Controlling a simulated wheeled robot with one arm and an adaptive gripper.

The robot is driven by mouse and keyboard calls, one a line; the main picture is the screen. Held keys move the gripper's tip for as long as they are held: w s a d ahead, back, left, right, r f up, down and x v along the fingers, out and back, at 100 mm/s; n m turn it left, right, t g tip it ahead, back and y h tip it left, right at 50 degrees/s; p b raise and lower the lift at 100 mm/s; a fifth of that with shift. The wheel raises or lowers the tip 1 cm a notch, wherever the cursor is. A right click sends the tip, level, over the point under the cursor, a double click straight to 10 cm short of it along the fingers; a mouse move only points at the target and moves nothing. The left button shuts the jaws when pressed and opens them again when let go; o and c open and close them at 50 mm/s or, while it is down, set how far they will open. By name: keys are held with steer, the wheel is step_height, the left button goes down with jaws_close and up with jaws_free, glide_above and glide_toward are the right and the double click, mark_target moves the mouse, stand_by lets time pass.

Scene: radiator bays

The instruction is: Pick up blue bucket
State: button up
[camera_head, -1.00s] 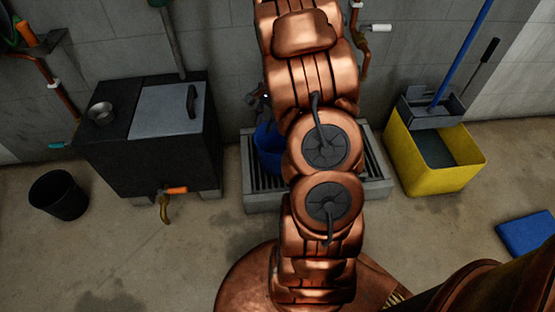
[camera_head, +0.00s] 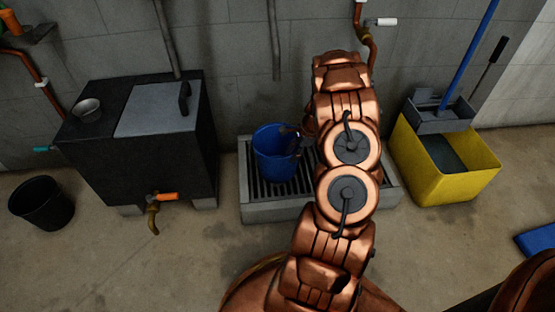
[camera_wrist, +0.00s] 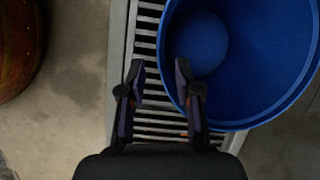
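The blue bucket (camera_head: 268,158) stands upright on the slatted grey drain grate in the head view. In the wrist view the bucket (camera_wrist: 245,75) opens toward the camera at upper right and looks empty. My gripper (camera_head: 292,140) is at the bucket's right rim in the head view, partly hidden by my arm. In the wrist view my gripper (camera_wrist: 160,74) is open. One finger overlaps the bucket's opening and the other is over the slats, with the rim between them in the picture. I cannot tell whether they touch it.
The drain grate (camera_head: 257,211) has a raised rim. A black tank (camera_head: 130,165) with a tap stands left of it, and a black bucket (camera_head: 42,203) is farther left. A yellow mop bucket (camera_head: 455,190) stands right of the grate. A blue object (camera_head: 540,240) lies at right.

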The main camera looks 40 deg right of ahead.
mark_target(285, 165)
steer(key=shift+w+b+x, duration=0.1)
steer(key=shift+b+x, duration=0.55)
steer(key=shift+x, duration=0.85)
steer(key=shift+w+b+x, duration=0.15)
steer(key=shift+b+x, duration=0.5)
steer(key=shift+x, duration=0.85)
steer(key=shift+d, duration=0.1)
jaws_close()
